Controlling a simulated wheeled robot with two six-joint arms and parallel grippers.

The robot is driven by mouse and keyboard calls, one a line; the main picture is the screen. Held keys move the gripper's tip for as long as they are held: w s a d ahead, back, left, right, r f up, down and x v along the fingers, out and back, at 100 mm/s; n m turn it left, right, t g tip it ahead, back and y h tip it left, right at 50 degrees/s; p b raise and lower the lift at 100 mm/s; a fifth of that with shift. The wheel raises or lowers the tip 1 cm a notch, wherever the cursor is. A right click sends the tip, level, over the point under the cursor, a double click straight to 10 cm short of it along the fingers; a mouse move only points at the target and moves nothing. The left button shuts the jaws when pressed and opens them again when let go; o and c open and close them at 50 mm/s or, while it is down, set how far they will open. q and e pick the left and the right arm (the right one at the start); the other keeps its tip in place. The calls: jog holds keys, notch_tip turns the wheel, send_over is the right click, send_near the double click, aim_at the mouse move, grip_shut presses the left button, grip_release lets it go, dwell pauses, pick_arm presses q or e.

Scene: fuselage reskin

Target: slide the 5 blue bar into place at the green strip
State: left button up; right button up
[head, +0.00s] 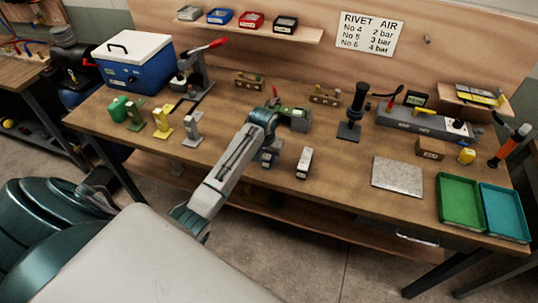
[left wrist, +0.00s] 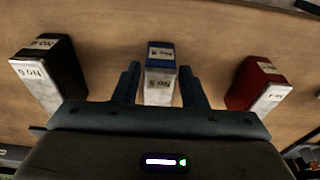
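The blue bar (left wrist: 160,57), with a white label that seems to read No 5, stands on the bench in the left wrist view. My left gripper (left wrist: 160,85) is open, with one finger on each side of it and a narrow gap on both sides. In the head view the left gripper (head: 268,158) points down at the bench and hides the blue bar. I cannot make out the green strip for certain; a grey-green block (head: 298,118) with some green beside it stands just behind the gripper. My right gripper is not in view.
A black No 6 bar (left wrist: 45,65) and a red bar (left wrist: 257,82) flank the blue one; the black bar also shows in the head view (head: 304,163). A grey plate (head: 397,174) and green (head: 460,201) and teal (head: 505,212) trays lie right. Coloured stands (head: 162,122) are left.

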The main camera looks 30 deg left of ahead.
pick_arm(q)
jog(key=c, duration=0.7)
jog(key=shift+w, duration=0.1)
